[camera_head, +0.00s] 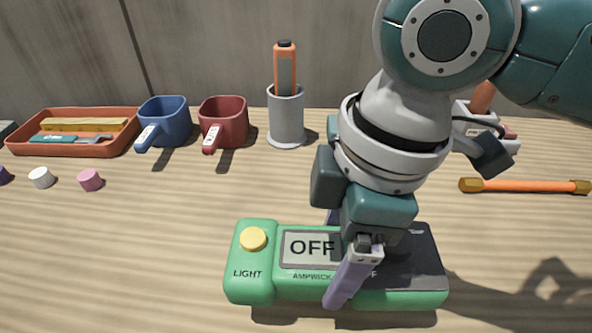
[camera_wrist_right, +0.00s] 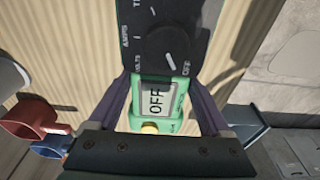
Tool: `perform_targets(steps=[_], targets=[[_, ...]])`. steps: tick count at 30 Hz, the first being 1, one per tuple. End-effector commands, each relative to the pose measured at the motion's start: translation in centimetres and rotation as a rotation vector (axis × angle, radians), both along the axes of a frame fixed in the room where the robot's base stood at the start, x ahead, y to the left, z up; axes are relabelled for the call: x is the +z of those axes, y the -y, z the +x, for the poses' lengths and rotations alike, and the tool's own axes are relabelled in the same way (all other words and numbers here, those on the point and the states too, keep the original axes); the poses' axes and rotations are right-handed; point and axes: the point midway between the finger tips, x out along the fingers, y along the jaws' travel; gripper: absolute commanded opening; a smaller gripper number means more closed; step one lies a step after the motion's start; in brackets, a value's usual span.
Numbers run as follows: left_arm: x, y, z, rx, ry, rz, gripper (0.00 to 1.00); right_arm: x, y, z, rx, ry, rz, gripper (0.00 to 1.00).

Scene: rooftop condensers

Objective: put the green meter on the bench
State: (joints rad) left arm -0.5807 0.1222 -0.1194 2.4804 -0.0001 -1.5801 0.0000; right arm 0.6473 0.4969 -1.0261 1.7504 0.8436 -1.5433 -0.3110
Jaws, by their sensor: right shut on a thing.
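The green meter (camera_head: 249,290) lies face up and lengthwise across the front of the wooden bench (camera_head: 120,250). It has a yellow button marked LIGHT, a display reading OFF and a dark dial panel. My right gripper (camera_head: 340,256) comes from above and is shut across the meter's middle, one purple finger on its near side and the other mostly hidden behind. A shadow lies close under the meter; whether it touches the bench I cannot tell. In the right wrist view the meter (camera_wrist_right: 160,92) sits between both fingers. My left gripper is not in view.
Along the back stand an orange-red tray (camera_head: 108,149) with tools, a blue cup (camera_head: 168,118), a red cup (camera_head: 228,118) and a grey holder (camera_head: 286,122) with an orange tool. An orange rod (camera_head: 525,186) lies right. Small caps lie left. The front left is clear.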

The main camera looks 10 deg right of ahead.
Motion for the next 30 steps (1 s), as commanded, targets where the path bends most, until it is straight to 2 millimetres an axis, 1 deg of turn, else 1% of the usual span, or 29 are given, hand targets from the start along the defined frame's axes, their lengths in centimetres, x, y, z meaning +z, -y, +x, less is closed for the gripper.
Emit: perform_targets(steps=[1, 5, 12, 14, 20, 24, 25, 29, 30], targets=[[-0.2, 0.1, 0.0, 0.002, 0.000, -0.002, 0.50, -0.5, -0.1, 0.0, 0.000, 0.001, 0.003, 0.00], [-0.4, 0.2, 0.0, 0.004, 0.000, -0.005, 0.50, -1.2, -0.1, 0.0, 0.001, 0.001, 0.003, 0.00], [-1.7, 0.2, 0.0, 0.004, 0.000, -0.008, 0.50, -4.8, -0.1, 0.0, 0.000, 0.000, 0.002, 0.00], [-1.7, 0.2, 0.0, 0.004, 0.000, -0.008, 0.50, -5.0, -0.1, 0.1, 0.001, 0.002, 0.003, 0.00], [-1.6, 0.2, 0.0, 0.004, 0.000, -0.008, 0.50, -4.9, -0.1, 0.1, 0.001, 0.003, 0.002, 0.00], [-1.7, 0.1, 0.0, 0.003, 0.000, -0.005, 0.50, -5.2, -0.1, 0.1, 0.000, 0.002, 0.003, 0.00], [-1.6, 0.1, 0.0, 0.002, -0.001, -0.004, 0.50, -5.2, 0.0, 0.0, 0.000, 0.001, 0.001, 0.85], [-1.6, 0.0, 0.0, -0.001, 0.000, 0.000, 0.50, -5.2, 0.0, 0.0, 0.000, 0.001, 0.001, 1.00], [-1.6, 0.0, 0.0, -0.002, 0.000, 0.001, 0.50, -5.2, 0.0, 0.0, 0.000, 0.001, 0.001, 1.00]])
